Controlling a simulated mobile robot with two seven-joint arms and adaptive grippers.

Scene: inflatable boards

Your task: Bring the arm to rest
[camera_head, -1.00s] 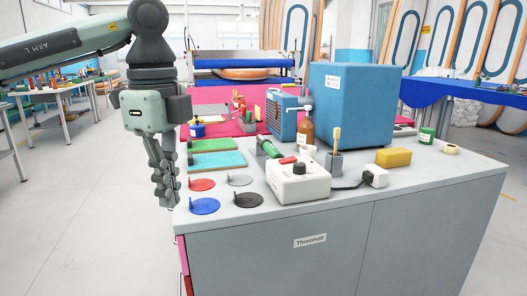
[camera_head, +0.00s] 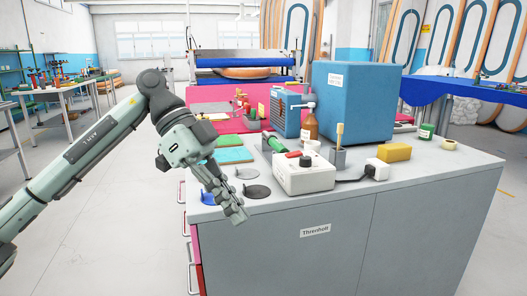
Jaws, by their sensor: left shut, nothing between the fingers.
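My left arm (camera_head: 85,160) comes in from the left, bent at the elbow and sloping down to the right. My left gripper (camera_head: 238,214) is shut and empty, pointing down and right in front of the near left corner of the grey workbench (camera_head: 400,190). It partly covers the blue disc (camera_head: 208,198) and hides the red one. My right gripper is not in view.
On the bench are a grey disc (camera_head: 245,174), a black disc (camera_head: 257,191), a white control box (camera_head: 304,175), a brown bottle (camera_head: 310,125), a yellow block (camera_head: 394,152) and a large blue box (camera_head: 352,100). Open floor (camera_head: 110,240) lies left of the bench.

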